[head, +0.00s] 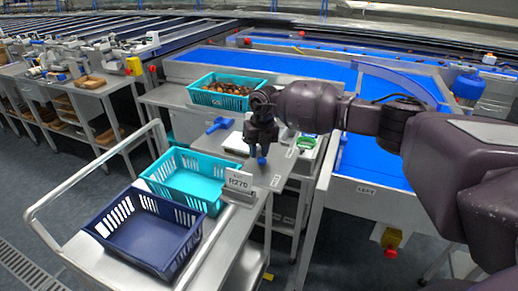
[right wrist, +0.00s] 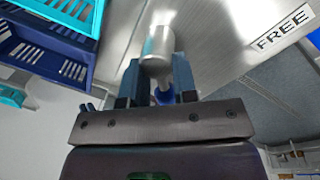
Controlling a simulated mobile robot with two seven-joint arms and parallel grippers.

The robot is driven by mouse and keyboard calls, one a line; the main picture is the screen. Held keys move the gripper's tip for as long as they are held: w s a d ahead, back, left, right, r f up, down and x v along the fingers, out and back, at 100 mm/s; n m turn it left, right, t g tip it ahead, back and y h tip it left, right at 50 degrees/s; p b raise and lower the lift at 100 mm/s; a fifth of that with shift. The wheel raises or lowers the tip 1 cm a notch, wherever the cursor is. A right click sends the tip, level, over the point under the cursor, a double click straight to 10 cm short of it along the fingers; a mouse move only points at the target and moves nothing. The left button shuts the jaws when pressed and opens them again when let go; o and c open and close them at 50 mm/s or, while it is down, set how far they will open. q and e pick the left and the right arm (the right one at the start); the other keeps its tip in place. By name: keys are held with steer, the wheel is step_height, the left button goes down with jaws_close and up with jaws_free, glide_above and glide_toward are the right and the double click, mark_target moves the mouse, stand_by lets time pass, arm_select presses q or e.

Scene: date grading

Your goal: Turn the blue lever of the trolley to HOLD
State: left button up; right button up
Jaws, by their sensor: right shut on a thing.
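My right gripper (head: 262,153) is over the far right end of the trolley (head: 222,240) and points down. A small blue part, which looks like the blue lever (head: 262,161), shows just under its fingertips. In the right wrist view the gripper (right wrist: 157,80) is shut with a silver cylinder and the blue lever (right wrist: 165,97) between its fingers. A plate reading FREE (right wrist: 283,27) lies to the upper right there. The lever's exact direction is mostly hidden by the fingers. No HOLD label is readable. My left gripper is in neither view.
The trolley carries a navy crate (head: 187,259), a turquoise crate (head: 158,185) and an R270 sign (head: 239,181). Behind are a crate of dates (head: 203,99), a blue tool (head: 220,125) and a blue conveyor (head: 365,160). The trolley's handle rail (head: 85,183) stands at the left.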

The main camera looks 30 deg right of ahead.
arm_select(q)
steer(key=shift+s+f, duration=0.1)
arm_select(e)
steer(key=o, duration=0.6)
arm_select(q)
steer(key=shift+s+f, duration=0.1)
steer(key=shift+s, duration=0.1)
arm_select(e)
steer(key=shift+o, duration=0.2)
steer(key=shift+r, duration=0.1)
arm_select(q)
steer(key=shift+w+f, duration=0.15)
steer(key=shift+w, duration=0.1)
arm_select(e)
step_height(320, 180, up, 11)
steer(key=d, duration=0.1)
steer(key=shift+f, duration=0.2)
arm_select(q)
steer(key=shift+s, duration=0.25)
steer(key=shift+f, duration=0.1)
arm_select(e)
steer(key=shift+s, duration=0.1)
